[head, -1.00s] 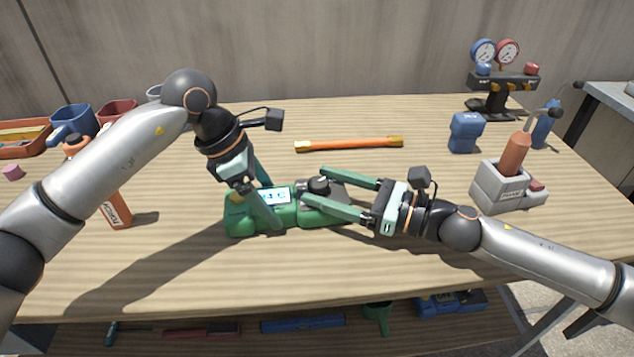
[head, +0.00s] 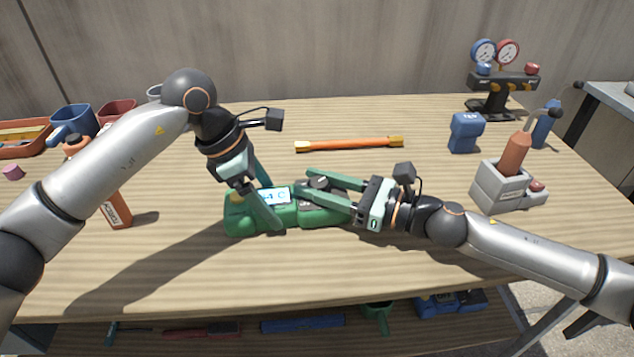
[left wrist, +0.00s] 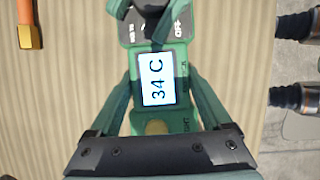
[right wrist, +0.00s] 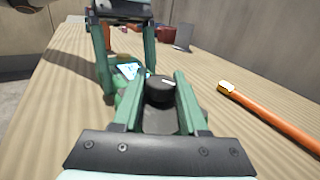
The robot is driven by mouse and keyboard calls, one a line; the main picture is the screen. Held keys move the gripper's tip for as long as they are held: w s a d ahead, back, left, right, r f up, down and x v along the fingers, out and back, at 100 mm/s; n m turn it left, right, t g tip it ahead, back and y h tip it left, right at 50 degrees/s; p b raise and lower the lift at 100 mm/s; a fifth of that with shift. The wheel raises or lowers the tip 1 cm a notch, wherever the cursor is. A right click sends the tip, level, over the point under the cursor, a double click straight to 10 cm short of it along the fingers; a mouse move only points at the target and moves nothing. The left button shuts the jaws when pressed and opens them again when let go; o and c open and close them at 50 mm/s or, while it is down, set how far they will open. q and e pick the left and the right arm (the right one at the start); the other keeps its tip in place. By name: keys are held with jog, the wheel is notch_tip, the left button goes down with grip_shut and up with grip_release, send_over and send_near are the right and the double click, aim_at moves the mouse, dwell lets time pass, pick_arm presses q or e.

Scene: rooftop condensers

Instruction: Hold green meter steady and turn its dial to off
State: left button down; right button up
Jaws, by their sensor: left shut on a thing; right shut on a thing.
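The green meter (head: 240,216) lies flat on the workbench, its screen (left wrist: 157,79) reading 34 C in the left wrist view. My left gripper (head: 267,204) is shut across the meter's body, one finger on each side by the screen. The black dial (right wrist: 158,90) sits on the meter's dark grey face, with a white mark on its top. My right gripper (head: 316,184) comes from the right and is shut on the dial, which shows between its fingers in the right wrist view. OFF lettering (left wrist: 179,27) shows on the dial face; the right fingers partly cover that face.
An orange bar tool (head: 349,144) lies behind the meter. A grey holder (head: 488,187) with an orange-handled tool, a blue block (head: 466,132) and a gauge set (head: 494,90) stand at the right. Bins and an orange tool (head: 117,211) are at the left. The front of the bench is clear.

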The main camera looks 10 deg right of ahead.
grip_shut()
jog(key=shift+w+n+g+y, duration=0.1)
jog(key=shift+n+g+y, duration=0.25)
jog(key=shift+g, duration=0.25)
jog(key=n+g+y, duration=0.1)
jog(key=n+g, duration=0.1)
jog(key=g, duration=0.1)
jog(key=n+g, duration=0.3)
jog(key=shift+g+y, duration=0.35)
jog(key=shift+g, duration=0.05)
jog(key=shift+n+g+h, duration=0.3)
jog(key=shift+n+g, duration=0.9)
jog(key=shift+g, duration=0.65)
jog(key=shift+n+g+h, duration=0.3)
jog(key=shift+n+g, duration=0.85)
jog(key=shift+g, duration=0.7)
jog(key=shift+a+f+n+g+h, duration=0.2)
jog(key=shift+n+g+h, duration=0.4)
jog(key=shift+g, duration=0.6)
jog(key=shift+s+d+n+g, duration=0.15)
jog(key=shift+s+n+g, duration=0.05)
jog(key=shift+n+g, duration=0.25)
